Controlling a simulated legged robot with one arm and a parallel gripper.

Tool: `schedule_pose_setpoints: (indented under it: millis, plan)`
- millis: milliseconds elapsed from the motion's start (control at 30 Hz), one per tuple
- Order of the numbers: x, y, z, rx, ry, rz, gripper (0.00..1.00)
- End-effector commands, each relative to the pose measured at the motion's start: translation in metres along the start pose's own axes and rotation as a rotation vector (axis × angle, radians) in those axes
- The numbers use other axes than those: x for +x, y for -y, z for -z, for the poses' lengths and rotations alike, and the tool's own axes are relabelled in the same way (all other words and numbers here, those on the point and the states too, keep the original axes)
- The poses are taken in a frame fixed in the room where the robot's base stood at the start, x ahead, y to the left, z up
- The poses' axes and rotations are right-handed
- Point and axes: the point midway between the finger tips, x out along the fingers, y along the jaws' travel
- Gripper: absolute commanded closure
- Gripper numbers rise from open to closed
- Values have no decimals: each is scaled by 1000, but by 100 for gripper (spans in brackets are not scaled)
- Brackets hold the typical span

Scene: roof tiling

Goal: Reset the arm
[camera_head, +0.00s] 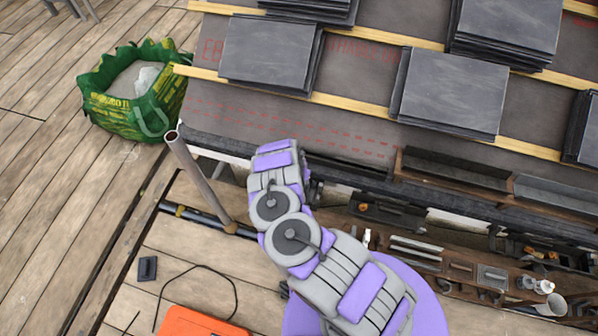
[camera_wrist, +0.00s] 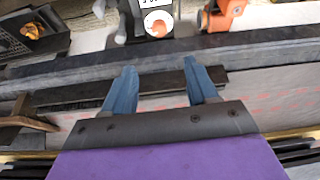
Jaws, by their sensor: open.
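My arm (camera_head: 295,235) is purple and grey and reaches up from the bottom of the head view toward the roof's lower edge. In the wrist view my gripper (camera_wrist: 160,82) shows two blue fingers set well apart, with nothing held between them. The fingers are in front of a dark strip and the grey roof edge (camera_wrist: 270,46). In the head view the fingers are mostly hidden behind the arm.
Stacks of dark tiles (camera_head: 268,52) (camera_head: 452,90) lie on the roof by wooden battens (camera_head: 340,105). A green bag (camera_head: 105,105) stands at left. A metal pole (camera_head: 200,180) rises beside the arm. Tools fill a shelf (camera_head: 455,262) at right. An orange object (camera_head: 195,322) lies below.

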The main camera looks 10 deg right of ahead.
Motion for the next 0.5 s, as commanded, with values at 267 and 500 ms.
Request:
schedule_pose_setpoints:
  millis: [267,500]
  plan:
    - [0,0,0,1,0,0,42]
    - [-24,19,7,22,26,6,42]
